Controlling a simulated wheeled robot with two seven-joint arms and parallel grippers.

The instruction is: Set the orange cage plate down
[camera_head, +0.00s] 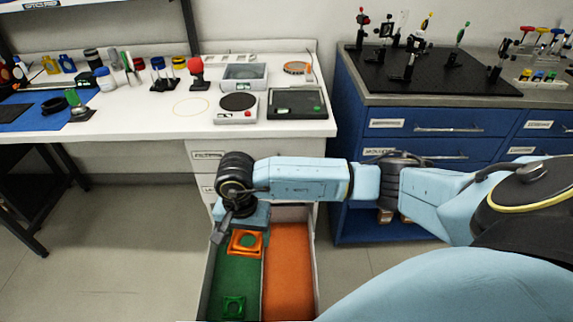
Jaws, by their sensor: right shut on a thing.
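My right gripper (242,222) points down over the open drawer, shut on the orange cage plate (246,243). The plate is a square orange frame with a round hole. In the head view it appears over the far part of the drawer's green left compartment (223,280), close to the divider. I cannot tell its exact height above the drawer floor. The orange right compartment (289,268) looks empty where it shows. My left gripper is out of view.
The drawer walls (313,285) stand around both compartments. The white bench (150,118) above the drawer holds a round-topped device (238,108), a dark-screened device (297,103) and bottles. A blue cabinet (385,125) with a black optics board (430,72) stands to the right.

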